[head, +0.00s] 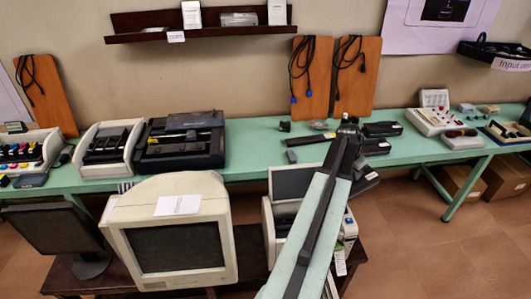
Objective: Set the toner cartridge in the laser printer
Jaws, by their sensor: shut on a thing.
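The laser printer (268,222) is a pale beige box with a raised grey lid (294,181), on the low dark table below the green bench. My arm crosses in front of it and hides much of its opening and right part. My gripper (358,168) is small and mostly hidden behind the arm's upper end. It is shut on the toner cartridge (365,184), a dark long piece showing just right of the arm. The cartridge is above the printer's right side in the picture; the gap between them cannot be told.
A beige monitor (220,268) and a dark flat screen (50,228) stand left of the printer. The green bench (258,147) behind holds dark bars (382,129), opened machines (180,142) and a beige panel box (434,120). Open floor (430,255) lies at right.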

